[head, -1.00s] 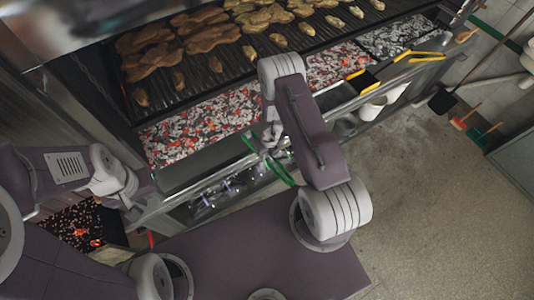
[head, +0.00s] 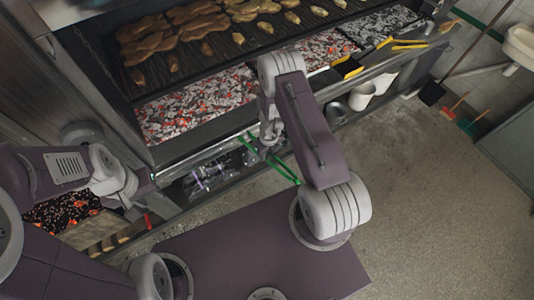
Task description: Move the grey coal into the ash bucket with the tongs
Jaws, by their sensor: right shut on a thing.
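My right gripper (head: 268,134) is shut on the green-handled tongs (head: 284,170), in front of the grill's front edge. The tongs show partly on both sides of the gripper; their tips are hard to make out. My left gripper (head: 128,197) is at the left, beside a bin of glowing coals; its fingers are too small and covered to judge. Grey and red coals (head: 196,106) fill the trough under the grate, so no single grey coal stands out. A grey metal bucket (head: 336,113) and a white bucket (head: 362,96) stand below the front ledge; I cannot tell which is the ash bucket.
Food lies on the grill grate (head: 222,57). A bed of grey coals (head: 380,24) is at the far right. Yellow-handled tools (head: 402,44) lie on the front ledge. A bin of embers (head: 62,207) is at left. A broom (head: 432,92) stands right. The floor (head: 430,190) is clear.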

